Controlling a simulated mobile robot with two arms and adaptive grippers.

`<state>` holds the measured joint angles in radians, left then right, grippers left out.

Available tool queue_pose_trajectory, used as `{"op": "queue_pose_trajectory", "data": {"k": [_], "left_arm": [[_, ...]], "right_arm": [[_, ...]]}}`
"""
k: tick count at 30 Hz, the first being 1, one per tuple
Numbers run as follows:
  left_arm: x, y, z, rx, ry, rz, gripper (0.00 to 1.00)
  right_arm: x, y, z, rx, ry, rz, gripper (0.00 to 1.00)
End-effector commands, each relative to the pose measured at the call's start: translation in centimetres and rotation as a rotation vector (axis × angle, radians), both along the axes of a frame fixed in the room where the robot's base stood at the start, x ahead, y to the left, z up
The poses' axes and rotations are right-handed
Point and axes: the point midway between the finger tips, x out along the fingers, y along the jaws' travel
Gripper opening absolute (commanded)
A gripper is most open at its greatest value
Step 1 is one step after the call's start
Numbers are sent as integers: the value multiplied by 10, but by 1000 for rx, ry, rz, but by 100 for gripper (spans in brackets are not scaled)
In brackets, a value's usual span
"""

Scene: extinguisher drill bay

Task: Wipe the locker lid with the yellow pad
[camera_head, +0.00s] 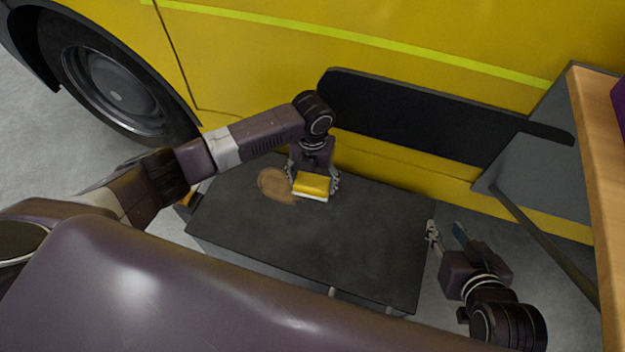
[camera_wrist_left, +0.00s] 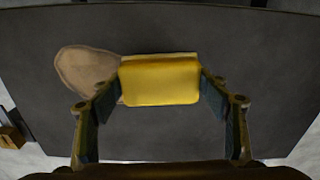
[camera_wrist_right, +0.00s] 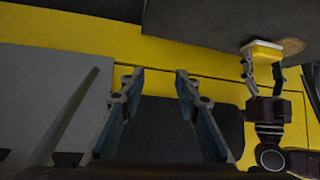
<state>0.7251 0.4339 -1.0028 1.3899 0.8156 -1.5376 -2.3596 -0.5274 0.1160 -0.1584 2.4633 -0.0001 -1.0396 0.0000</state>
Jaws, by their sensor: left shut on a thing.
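The locker lid (camera_head: 340,235) is a flat dark grey top with a tan stain (camera_head: 272,184) on its far left part. The yellow pad (camera_head: 311,184) has a pale underside and is at the right edge of the stain. My left gripper (camera_head: 314,186) is shut on the pad from above. In the left wrist view the pad (camera_wrist_left: 160,80) sits between the two fingers, with the stain (camera_wrist_left: 85,72) partly beside and behind it. I cannot tell whether the pad presses on the lid. My right gripper (camera_head: 446,235) is open and empty, right of the lid; its spread fingers (camera_wrist_right: 155,95) show in the right wrist view.
A yellow vehicle side (camera_head: 400,40) with a dark panel (camera_head: 430,115) stands behind the lid. A wheel (camera_head: 105,80) is at upper left. A wooden edge (camera_head: 600,170) and a grey sloping bar (camera_head: 545,245) are at right. The lid's front and right are clear.

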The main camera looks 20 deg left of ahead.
Motion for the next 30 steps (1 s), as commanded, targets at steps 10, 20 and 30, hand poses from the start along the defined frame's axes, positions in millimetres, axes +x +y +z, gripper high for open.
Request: {"op": "queue_pose_trajectory", "data": {"k": [10,20,30], "left_arm": [[0,0,-3,0,0,0,50],[0,0,-5,0,0,-1,50],[0,0,-8,0,0,-1,50]], "right_arm": [[4,2,3,7,-24,3,30],[8,4,7,13,-51,4,30],[13,6,13,19,-82,7,30]]}}
